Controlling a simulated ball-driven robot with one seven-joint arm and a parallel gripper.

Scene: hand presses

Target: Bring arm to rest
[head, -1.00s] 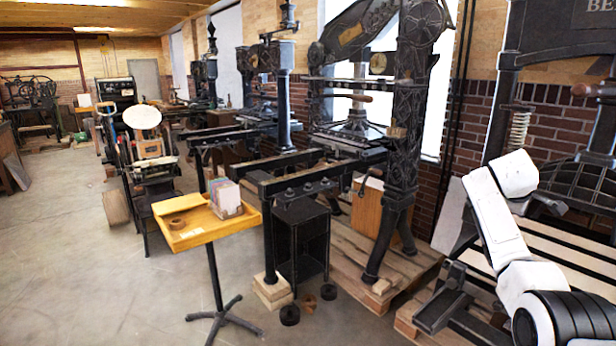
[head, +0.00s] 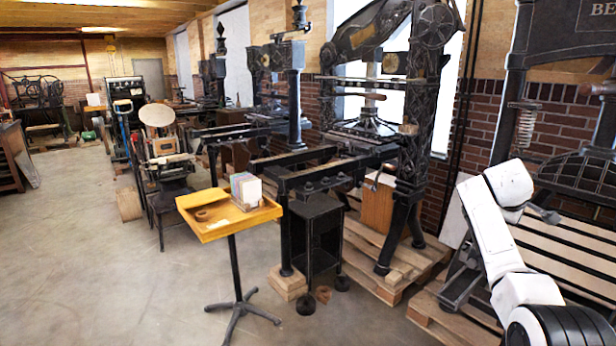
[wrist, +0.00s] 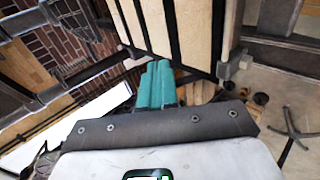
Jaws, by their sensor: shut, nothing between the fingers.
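My white arm (head: 495,235) rises at the right of the head view, bent at its upper joint, in front of the right-hand press. My gripper (wrist: 155,72) shows in the wrist view as two teal fingers beyond a dark grey plate. The fingers lie together, shut and empty, with slatted light boards of a press behind them. I cannot make out the fingers in the head view.
A yellow-topped stand (head: 222,228) with a box of cards (head: 245,188) is at centre left. A black iron press (head: 410,150) stands on a wooden pallet (head: 385,272). Another press (head: 560,60) is close behind my arm. The floor at left (head: 90,250) is open.

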